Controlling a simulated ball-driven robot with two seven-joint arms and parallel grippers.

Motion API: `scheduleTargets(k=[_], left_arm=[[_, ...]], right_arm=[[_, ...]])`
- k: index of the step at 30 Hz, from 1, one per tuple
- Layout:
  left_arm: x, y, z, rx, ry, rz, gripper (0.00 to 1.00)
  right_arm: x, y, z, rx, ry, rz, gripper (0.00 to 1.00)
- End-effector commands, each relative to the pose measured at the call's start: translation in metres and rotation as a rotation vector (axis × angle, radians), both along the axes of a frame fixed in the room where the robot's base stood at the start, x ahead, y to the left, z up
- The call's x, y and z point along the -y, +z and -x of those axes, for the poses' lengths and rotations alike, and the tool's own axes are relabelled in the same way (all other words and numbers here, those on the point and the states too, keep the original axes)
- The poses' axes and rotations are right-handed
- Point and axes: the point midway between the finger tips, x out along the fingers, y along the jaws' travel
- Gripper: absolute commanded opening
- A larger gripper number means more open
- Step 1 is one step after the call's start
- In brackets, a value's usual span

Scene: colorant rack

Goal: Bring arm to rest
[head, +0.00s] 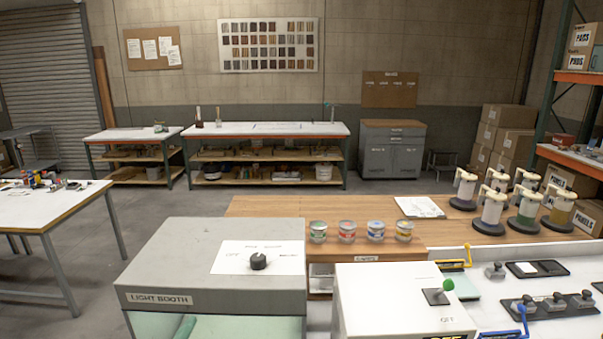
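Neither of my grippers nor either arm shows in the head view, so I cannot see how they are posed or whether they hold anything. The grey light booth (150,276) stands in front at the lower middle, with a black knob (258,261) on a white plate on its top. A white box (385,308) with a green-knobbed lever (448,285) stands to its right.
Several small paint cans (347,231) line the wooden counter (270,207). Several pump dispensers (492,211) stand at its right. A white table (40,211) is at left; the floor between is clear.

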Motion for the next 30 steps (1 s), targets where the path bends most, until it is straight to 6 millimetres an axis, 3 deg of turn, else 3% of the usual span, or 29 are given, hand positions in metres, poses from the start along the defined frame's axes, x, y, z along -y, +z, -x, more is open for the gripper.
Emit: scheduleTargets(k=[1, 3, 6, 13, 18, 23, 26, 30], left_arm=[[-0.021, -0.024, 0.018, -0.1, 0.065, 0.013, 0.56], [-0.048, -0.053, 0.044, -0.23, 0.15, 0.02, 0.56], [-0.08, -0.084, 0.083, -0.388, 0.251, 0.02, 0.56], [-0.134, -0.128, 0.172, -0.684, 0.437, -0.01, 0.56], [-0.117, -0.223, 0.158, -0.748, 0.386, 0.039, 0.56], [-0.102, -0.32, 0.163, -0.832, 0.352, 0.098, 0.56], [-0.093, -0.397, 0.177, -0.899, 0.338, 0.151, 0.56], [-0.081, -0.518, 0.219, -1.011, 0.339, 0.246, 0.56]], right_arm=[[0.0, 0.0, 0.0, 0.0, 0.0, 0.0, 0.61], [0.0, 0.0, 0.0, 0.0, 0.0, 0.0, 0.61], [0.0, 0.0, 0.0, 0.0, 0.0, 0.0, 0.61], [0.0, -0.001, 0.0, 0.0, 0.0, 0.0, 0.61], [0.0, -0.026, 0.002, -0.003, 0.0, 0.0, 0.61], [0.0, -0.05, 0.003, -0.006, 0.0, 0.0, 0.61], [0.0, -0.069, 0.004, -0.009, 0.0, 0.0, 0.61], [0.0, -0.102, 0.007, -0.017, 0.0, 0.0, 0.61]])
